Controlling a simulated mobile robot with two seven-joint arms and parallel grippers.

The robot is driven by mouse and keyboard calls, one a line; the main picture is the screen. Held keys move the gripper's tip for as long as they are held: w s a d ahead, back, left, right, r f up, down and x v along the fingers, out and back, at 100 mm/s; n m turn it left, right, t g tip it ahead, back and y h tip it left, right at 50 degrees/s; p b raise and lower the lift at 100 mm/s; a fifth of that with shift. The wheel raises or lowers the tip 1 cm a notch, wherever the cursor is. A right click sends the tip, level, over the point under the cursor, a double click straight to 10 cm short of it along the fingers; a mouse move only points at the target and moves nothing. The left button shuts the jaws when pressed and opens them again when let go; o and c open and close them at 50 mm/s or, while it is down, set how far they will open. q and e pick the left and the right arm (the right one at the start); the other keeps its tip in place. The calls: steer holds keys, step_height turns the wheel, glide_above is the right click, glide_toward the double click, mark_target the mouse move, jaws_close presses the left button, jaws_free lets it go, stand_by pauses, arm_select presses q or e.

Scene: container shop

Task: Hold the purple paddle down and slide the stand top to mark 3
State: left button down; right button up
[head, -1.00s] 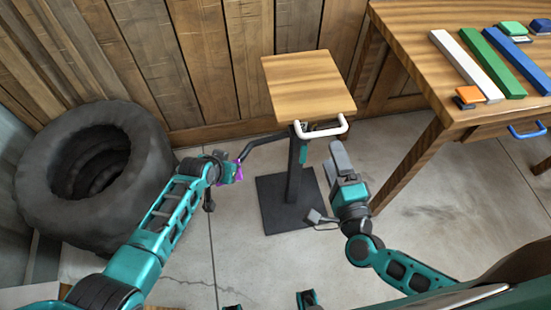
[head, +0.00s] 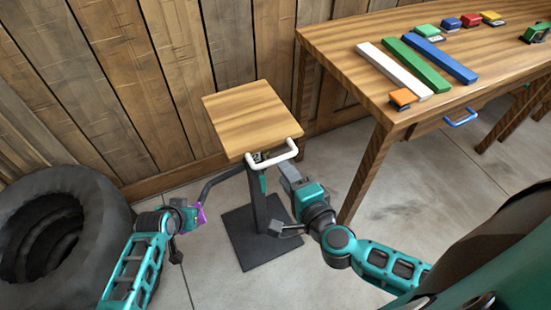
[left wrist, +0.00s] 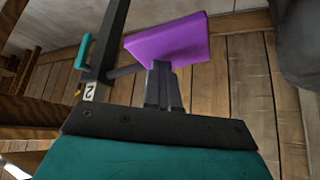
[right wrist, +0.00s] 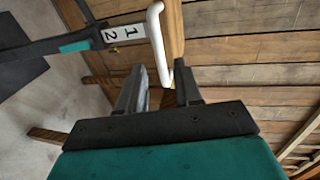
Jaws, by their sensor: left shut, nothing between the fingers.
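The stand (head: 258,205) has a square wooden top (head: 250,115) with a white handle (head: 275,157) at its near edge. The purple paddle (head: 200,214) is on a dark lever left of the post. In the left wrist view, the paddle (left wrist: 168,42) is just beyond my left gripper (left wrist: 160,72), whose fingers are closed; I cannot tell whether they touch it. My right gripper (head: 287,170) is open by the handle. In its wrist view, the handle's end (right wrist: 160,60) shows between the fingers.
A wooden table (head: 345,75) with coloured bars and small blocks stands to the right. A black tyre (head: 60,225) lies at left. A plank wall is close behind the stand. Bare concrete floor lies around the stand's base (head: 265,245).

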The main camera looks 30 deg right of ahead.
mark_target(276, 159)
steer(key=x, duration=0.6)
steer(key=shift+w+f, duration=0.1)
steer(key=shift+w, duration=0.1)
steer(key=shift+c, duration=0.5)
jaws_close()
